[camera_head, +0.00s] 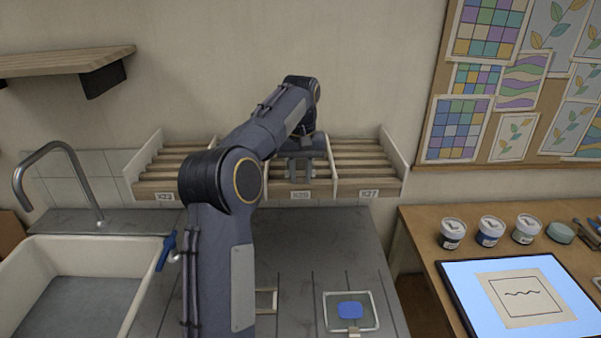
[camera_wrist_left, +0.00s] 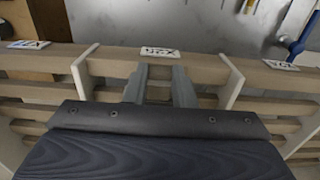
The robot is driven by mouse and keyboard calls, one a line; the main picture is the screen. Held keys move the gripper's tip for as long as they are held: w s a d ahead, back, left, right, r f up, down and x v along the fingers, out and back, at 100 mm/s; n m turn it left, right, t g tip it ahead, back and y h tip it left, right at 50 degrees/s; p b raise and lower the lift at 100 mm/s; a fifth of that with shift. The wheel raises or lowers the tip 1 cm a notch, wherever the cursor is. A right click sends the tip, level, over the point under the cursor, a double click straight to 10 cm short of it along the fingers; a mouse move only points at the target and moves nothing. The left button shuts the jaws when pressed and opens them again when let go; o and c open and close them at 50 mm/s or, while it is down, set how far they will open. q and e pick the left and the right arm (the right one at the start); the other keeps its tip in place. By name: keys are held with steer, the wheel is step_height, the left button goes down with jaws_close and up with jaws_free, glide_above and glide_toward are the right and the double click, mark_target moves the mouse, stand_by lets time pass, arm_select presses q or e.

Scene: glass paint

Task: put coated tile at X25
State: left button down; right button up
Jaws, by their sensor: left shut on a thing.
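My left gripper (camera_head: 301,166) reaches over the drying rack (camera_head: 335,186) at its middle bay, just behind the label X25 (camera_head: 300,195). In the left wrist view the two grey fingers (camera_wrist_left: 160,86) point down between the bay's two white dividers, and the label X25 (camera_wrist_left: 160,52) shows upside down beyond them. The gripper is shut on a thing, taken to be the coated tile. The tile itself cannot be made out in either view. Whether it touches the rack's slats is hidden. My right gripper is not in view.
The bays X23 (camera_head: 164,197) and X27 (camera_head: 369,194) flank the middle bay and look empty. A tray with a blue piece (camera_head: 350,310) lies on the grey worktop. A sink (camera_head: 75,285) is at left. Paint jars (camera_head: 490,231) and a lit panel (camera_head: 465,290) are at right.

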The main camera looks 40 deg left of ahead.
arm_select(q)
steer(key=shift+r, duration=0.1)
stand_by(0.5)
steer(key=c, duration=1.1)
jaws_free()
steer(key=shift+c, duration=0.2)
steer(key=shift+o, duration=0.3)
steer(key=o, duration=0.6)
steer(key=shift+r, duration=4)
